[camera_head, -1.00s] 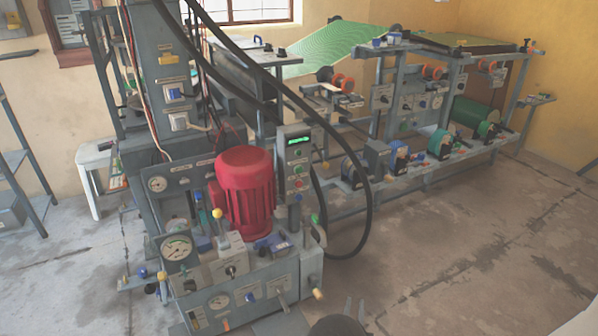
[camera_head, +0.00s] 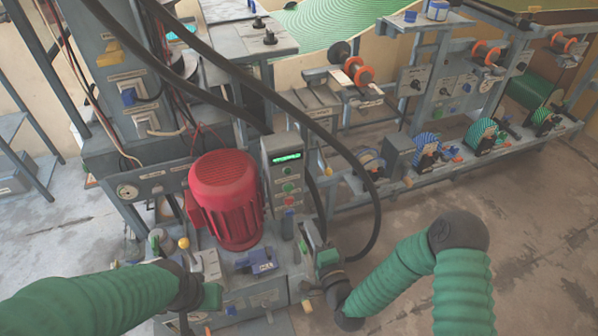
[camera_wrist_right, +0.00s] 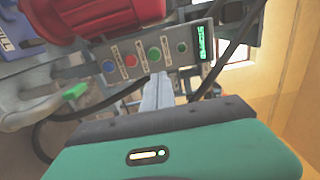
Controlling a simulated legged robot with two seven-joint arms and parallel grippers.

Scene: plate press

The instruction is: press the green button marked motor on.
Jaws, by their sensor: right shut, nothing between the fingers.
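A grey control box (camera_head: 269,172) stands right of the red motor (camera_head: 226,195). Its face has a green display and a column of buttons. The labels are too small to read. My right gripper (camera_wrist_right: 160,76) is shut and empty, its tips pointing at the box close below the green button; contact cannot be told. My left gripper (camera_head: 209,297) is at the machine's front, its fingers hidden.
Thick black hoses (camera_head: 335,145) arch over and beside the control box. A lever with a green knob (camera_wrist_right: 75,91) shows left of my right fingers. Blue and yellow-knobbed controls crowd the machine's top. A long frame with rollers (camera_head: 430,165) stands at the back right.

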